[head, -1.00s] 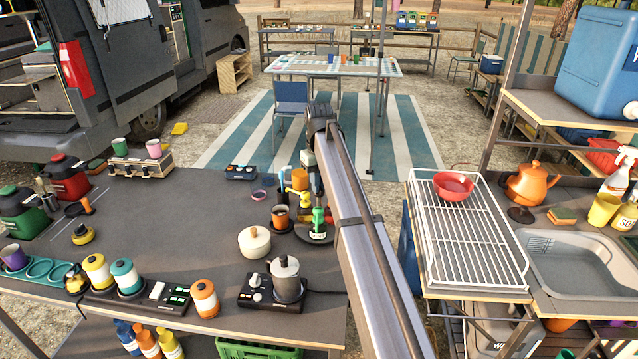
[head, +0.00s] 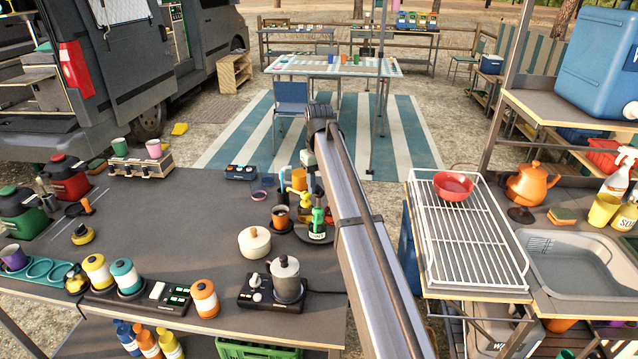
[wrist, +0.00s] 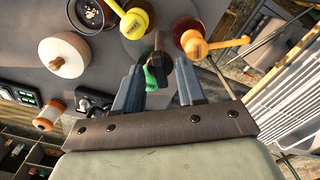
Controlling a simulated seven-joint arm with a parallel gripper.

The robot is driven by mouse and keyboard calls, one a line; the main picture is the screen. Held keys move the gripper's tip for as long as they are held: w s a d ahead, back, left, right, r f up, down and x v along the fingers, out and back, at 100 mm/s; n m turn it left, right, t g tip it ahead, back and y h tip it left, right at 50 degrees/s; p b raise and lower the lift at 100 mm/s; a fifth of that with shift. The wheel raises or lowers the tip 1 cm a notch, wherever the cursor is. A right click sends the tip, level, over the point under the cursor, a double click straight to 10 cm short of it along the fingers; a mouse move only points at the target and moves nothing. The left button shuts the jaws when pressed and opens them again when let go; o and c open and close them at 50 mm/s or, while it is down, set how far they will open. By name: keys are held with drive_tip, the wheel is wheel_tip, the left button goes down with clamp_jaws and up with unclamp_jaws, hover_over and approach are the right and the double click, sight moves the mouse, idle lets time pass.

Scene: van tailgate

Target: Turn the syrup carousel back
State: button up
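The syrup carousel shows as a round grey plate (wrist: 132,48) in the wrist view, with bottles around it. A yellow pump bottle (wrist: 134,20), a dark red bottle with an orange pump (wrist: 212,45) and part of a green bottle (wrist: 151,77) stand there. In the head view my arm hides the carousel's right side.
A lidded cream pot (head: 255,242) and a moka pot on a burner (head: 286,280) stand nearer on the counter (head: 180,225). A white dish rack (head: 465,250) lies right of my arm.

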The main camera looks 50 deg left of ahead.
drive_tip(key=shift+r, duration=0.1)
wheel_tip(320, 180, up, 14)
idle(0.6)
drive_tip(key=shift+f, duration=0.2)
drive_tip(key=shift+c, duration=0.3)
